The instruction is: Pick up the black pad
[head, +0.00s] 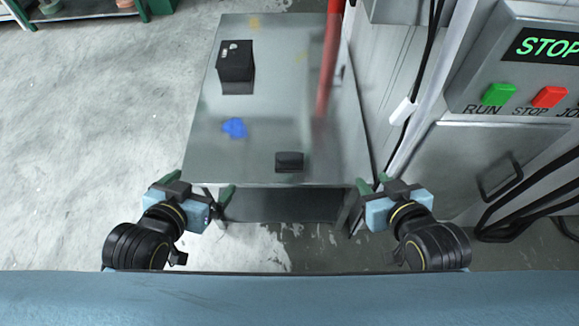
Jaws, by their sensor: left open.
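A small black pad (289,161) lies on the grey metal table (270,115), close to its near edge and right of the middle. My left gripper (198,186) is open and empty at the table's near left corner, left of the pad and apart from it. My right gripper (374,182) is at the near right corner, right of the pad; its green fingertips look apart with nothing between them. Neither gripper touches the pad.
A black box (236,62) with small white marks stands at the table's far left. A blue blob (234,127) lies mid-left. A red post (328,60) rises along the right side. A machine with a green button (498,94) and red button (549,96) stands at right.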

